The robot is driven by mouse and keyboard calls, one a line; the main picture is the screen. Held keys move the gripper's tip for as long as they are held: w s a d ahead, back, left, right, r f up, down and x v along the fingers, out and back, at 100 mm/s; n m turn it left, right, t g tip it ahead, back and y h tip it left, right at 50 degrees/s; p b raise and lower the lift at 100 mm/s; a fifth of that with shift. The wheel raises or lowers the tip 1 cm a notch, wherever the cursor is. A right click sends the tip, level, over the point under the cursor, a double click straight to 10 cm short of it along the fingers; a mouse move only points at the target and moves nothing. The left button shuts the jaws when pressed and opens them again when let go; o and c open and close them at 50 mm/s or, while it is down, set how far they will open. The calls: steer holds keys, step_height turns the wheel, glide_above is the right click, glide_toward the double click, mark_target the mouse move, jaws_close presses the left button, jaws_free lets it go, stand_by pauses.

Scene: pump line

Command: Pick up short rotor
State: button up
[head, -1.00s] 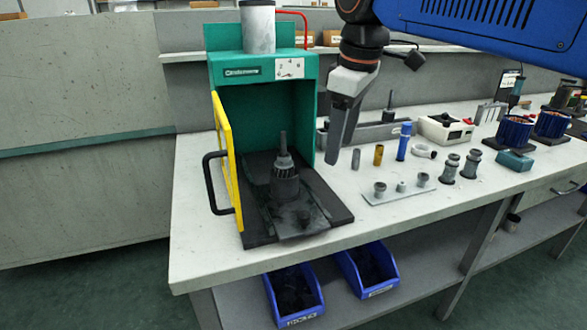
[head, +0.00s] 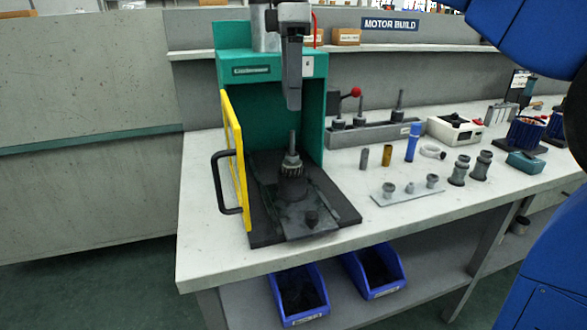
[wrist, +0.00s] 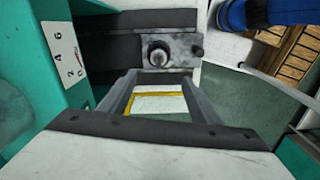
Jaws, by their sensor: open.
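A dark, ribbed rotor (head: 292,182) with a lighter upright shaft stands on the black plate of the green press. In the wrist view the rotor (wrist: 158,53) is seen from above, shaft end toward the camera, beyond the fingertips. My gripper (head: 293,104) is above it, in front of the press head, pointing down. It also shows in the wrist view (wrist: 161,80), with the fingers apart and nothing between them. There is a clear gap between fingertips and shaft. Other shafted parts (head: 400,107) stand in a grey rack behind; I cannot tell their lengths.
The green press frame (head: 312,118) rises close behind my gripper. Its yellow guard (head: 234,150) with a black handle stands at the left. A grey plate with pegs (head: 408,193), a blue cylinder (head: 413,142) and other parts lie to the right. Blue bins (head: 300,305) are below.

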glide_toward(292, 150)
step_height(292, 150, down, 5)
steer(key=shift+w+f, duration=0.3)
steer(key=shift+f, duration=2.45)
jaws_close()
